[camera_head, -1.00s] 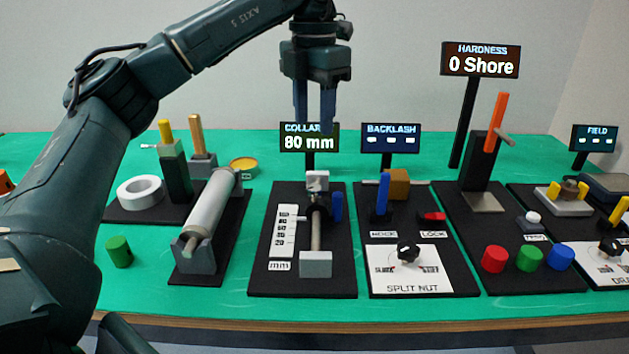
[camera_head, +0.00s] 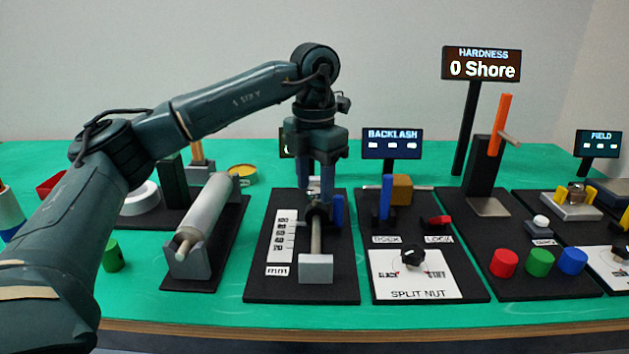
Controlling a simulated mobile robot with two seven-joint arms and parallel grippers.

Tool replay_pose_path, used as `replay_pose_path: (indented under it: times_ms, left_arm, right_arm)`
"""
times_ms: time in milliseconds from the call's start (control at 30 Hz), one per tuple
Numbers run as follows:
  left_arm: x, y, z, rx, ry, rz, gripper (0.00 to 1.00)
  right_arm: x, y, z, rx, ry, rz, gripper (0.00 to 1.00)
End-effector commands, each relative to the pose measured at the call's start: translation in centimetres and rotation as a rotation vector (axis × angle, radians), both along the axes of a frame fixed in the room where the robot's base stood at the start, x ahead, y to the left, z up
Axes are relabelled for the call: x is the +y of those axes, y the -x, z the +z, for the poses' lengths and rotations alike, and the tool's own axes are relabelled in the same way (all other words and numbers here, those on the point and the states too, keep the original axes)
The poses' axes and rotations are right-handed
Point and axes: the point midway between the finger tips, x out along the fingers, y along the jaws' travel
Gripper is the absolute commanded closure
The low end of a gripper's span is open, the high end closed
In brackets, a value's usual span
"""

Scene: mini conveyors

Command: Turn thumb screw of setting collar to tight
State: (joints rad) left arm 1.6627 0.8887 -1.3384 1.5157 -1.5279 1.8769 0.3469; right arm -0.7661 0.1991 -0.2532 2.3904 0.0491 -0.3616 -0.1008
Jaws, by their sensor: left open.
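The setting collar (camera_head: 318,214) is a dark ring on a grey rod (camera_head: 316,240) that runs along a black base plate (camera_head: 260,286). A blue upright piece (camera_head: 338,209) stands just right of it. I cannot tell which small part is the thumb screw. My left gripper (camera_head: 314,196) points straight down over the far end of this station. The collar display (camera_head: 284,147) is mostly hidden behind the gripper. My right gripper is not in view.
A white scale plate (camera_head: 283,238) stands left of the rod. Green table shows between stations.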

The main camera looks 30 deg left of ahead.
Motion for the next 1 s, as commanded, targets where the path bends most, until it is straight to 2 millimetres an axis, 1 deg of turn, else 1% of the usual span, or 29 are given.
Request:
replay_pose_path:
  times_ms: [67,600,833,1000]
  left_arm:
    - [0.0,0.0,0.0,0.0,0.0,0.0,0.55]
    - [0.0,0.0,0.1,0.0,0.0,-0.001,0.99]
    - [0.0,0.0,0.1,0.0,0.0,-0.019,0.99]
    - [0.0,0.0,0.3,0.0,0.001,-0.084,0.99]
  right_arm:
    - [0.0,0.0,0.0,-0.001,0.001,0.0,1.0]
    - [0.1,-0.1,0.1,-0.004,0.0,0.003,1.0]
    - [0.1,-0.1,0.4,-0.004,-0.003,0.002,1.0]
    - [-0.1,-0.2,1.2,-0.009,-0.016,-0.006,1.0]
